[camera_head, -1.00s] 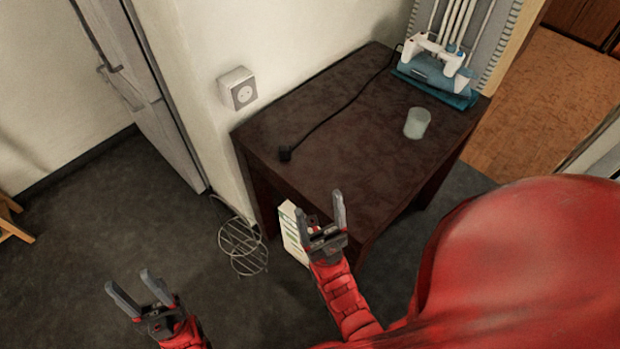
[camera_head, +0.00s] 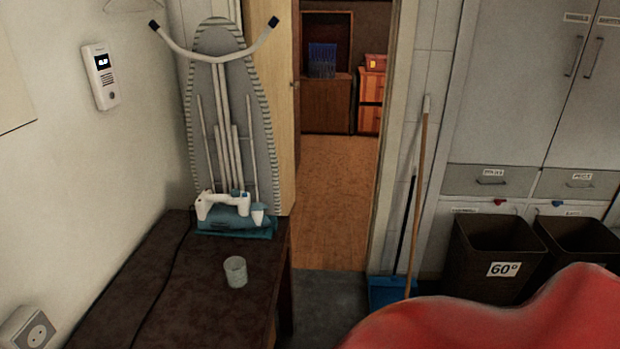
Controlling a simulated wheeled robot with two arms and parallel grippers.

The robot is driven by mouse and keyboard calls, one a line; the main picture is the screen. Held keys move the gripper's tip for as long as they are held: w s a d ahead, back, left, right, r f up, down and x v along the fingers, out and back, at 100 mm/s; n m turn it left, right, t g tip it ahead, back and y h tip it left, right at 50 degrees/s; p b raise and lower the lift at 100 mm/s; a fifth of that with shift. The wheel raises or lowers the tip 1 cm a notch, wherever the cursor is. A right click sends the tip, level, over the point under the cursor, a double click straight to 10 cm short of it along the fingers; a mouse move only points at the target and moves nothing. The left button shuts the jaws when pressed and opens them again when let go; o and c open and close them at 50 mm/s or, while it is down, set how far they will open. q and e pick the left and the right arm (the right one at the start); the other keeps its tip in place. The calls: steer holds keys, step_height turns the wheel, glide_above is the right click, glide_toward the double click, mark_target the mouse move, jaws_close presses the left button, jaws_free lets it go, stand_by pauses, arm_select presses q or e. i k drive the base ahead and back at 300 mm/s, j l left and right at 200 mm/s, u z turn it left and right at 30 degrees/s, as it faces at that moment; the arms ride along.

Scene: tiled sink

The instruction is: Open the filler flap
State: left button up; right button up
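A white and blue steam iron (camera_head: 230,210) rests on a teal base at the far end of the dark table. It is small here, and I cannot make out a filler flap on it. A translucent cup (camera_head: 235,271) stands upright on the table in front of the iron. Neither of my grippers shows in the head view now.
The dark brown table (camera_head: 125,300) runs along the left wall. A folded ironing board (camera_head: 232,120) leans behind the iron. A wall socket (camera_head: 27,333) is at lower left. A doorway opens in the middle. A broom (camera_head: 418,190) and dark bins (camera_head: 492,245) stand right.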

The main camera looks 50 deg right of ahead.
mark_target(254, 207)
steer(key=z, duration=1.4)
steer(key=i+l, duration=0.1)
steer(key=l, duration=0.4)
steer(key=i+l+u, duration=0.1)
steer(key=i+l, duration=1.05)
steer(key=i+j, duration=0.45)
